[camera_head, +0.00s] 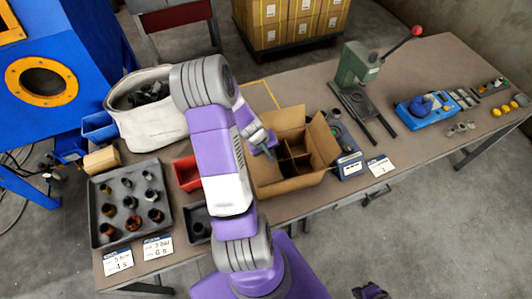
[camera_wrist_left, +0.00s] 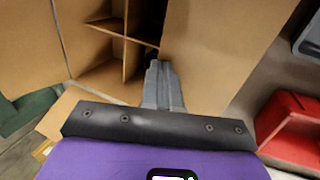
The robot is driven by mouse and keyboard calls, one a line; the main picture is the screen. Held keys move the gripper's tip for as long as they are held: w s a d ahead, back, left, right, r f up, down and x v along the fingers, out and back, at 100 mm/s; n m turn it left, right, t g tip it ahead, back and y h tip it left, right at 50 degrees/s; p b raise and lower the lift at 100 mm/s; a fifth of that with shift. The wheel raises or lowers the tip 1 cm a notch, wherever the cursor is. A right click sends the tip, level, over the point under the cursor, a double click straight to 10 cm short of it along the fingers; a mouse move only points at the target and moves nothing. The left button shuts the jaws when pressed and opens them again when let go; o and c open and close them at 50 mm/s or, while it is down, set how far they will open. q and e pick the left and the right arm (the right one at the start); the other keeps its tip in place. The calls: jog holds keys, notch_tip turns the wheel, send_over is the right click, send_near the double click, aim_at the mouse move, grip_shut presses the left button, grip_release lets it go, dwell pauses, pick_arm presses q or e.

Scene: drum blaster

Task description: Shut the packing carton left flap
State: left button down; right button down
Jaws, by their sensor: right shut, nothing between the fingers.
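The open packing carton (camera_head: 290,184) stands on the table, with cardboard dividers inside. Its left flap (camera_head: 262,173) is open, leaning outward on the left side; it shows as a broad tan panel in the left wrist view (camera_wrist_left: 222,45). My left arm reaches over from the front, and my left gripper (camera_head: 270,150) is at the carton's left side. In the left wrist view its grey fingers (camera_wrist_left: 163,85) are together beside the flap panel; whether they touch it is unclear. My right gripper (camera_head: 372,291) is shut and empty at the bottom edge, away from the carton.
A red bin (camera_head: 187,173) sits left of the carton, partly behind my arm. A grey tray (camera_head: 162,170) with several parts is further left. A green press (camera_head: 357,68) and a blue-grey box (camera_head: 349,166) are to the right. A white sack (camera_head: 150,125) stands behind.

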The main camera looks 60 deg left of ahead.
dwell(0.5)
pick_arm(q)
jog(key=shift+r+p, duration=1)
jog(key=shift+r, duration=0.35)
notch_tip(320, 180, up, 13)
jog(key=p, duration=0.4)
jog(key=shift+p, duration=0.35)
jog(key=shift+f, duration=0.1)
